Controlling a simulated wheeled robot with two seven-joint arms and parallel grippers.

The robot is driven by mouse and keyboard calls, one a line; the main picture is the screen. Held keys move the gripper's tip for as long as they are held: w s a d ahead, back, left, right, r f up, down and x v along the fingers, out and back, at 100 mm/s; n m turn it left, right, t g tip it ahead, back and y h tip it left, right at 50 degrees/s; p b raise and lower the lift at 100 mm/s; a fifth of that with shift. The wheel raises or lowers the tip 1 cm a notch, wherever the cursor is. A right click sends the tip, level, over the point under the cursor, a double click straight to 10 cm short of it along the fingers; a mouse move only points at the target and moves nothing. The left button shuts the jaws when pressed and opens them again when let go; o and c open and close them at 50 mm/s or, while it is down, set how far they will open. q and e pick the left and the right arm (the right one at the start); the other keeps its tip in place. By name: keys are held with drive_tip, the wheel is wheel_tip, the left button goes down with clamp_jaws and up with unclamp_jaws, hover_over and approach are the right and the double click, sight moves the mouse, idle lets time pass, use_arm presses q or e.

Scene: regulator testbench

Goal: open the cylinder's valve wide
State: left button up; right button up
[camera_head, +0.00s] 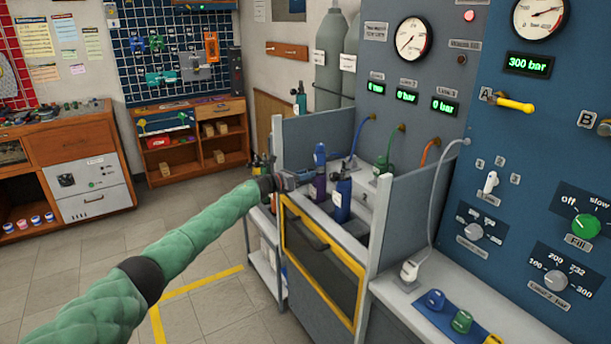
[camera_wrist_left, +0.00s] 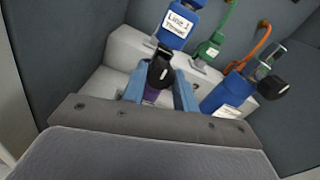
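My left gripper (camera_head: 290,181) reaches in from the left to the purple cylinder's side. In the left wrist view its blue fingers (camera_wrist_left: 160,88) stand apart on both sides of a black valve knob (camera_wrist_left: 160,72). A strip of purple (camera_wrist_left: 151,96) shows below the knob. I cannot tell whether the fingers touch it. The blue cylinder (camera_wrist_left: 222,97), with its own black knob (camera_wrist_left: 273,88), is to the right. My right gripper is out of view.
Grey bay walls (camera_head: 410,215) and a yellow-edged front door (camera_head: 320,262) surround the cylinders. Blue, green (camera_wrist_left: 212,48) and orange hoses rise behind. A gauge panel (camera_head: 440,60) stands behind the bay. Open floor (camera_head: 200,300) is at left.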

use_arm(q)
drive_tip(key=shift+n, duration=0.3)
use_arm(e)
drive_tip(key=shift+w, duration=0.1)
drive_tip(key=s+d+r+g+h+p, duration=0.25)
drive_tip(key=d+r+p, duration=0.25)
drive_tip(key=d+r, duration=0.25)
use_arm(q)
drive_tip(key=shift+n+p, duration=1.05)
drive_tip(key=shift+n, duration=10.75)
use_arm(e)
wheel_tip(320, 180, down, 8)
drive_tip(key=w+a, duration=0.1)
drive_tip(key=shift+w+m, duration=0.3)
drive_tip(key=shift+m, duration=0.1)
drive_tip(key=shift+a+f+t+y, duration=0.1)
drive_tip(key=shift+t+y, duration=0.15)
